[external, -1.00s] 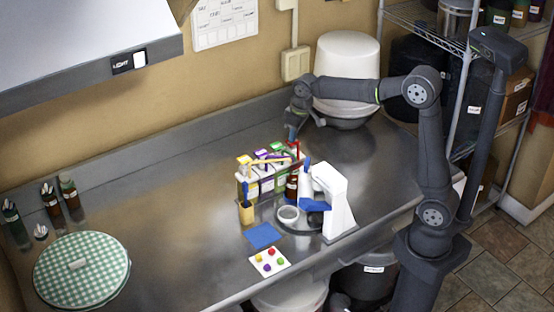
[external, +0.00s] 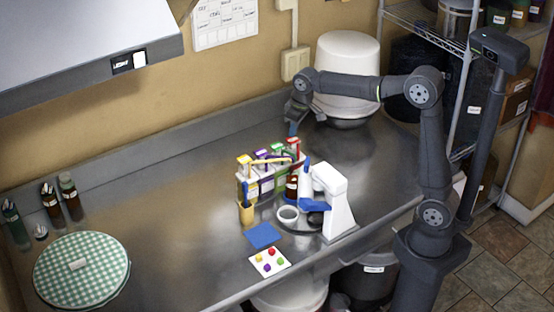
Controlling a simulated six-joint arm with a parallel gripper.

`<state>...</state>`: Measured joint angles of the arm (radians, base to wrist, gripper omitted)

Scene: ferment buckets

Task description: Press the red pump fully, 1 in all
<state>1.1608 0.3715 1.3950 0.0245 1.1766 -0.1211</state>
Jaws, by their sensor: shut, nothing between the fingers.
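The red pump (external: 292,142) is at the right end of a row of pump containers at the back of the metal counter. Its top is small in this view, and I cannot tell how far down it is. My gripper (external: 292,130) is shut and empty. It points down just above and behind the red top, which looks close to the fingertips. I cannot tell whether they touch.
Green (external: 277,148), purple (external: 261,154) and yellow (external: 244,160) pumps stand left of the red one. In front are a brown bottle (external: 292,188), a white and blue machine (external: 338,205), a white cup (external: 288,214) and a tan holder (external: 246,213). The counter's left middle is clear.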

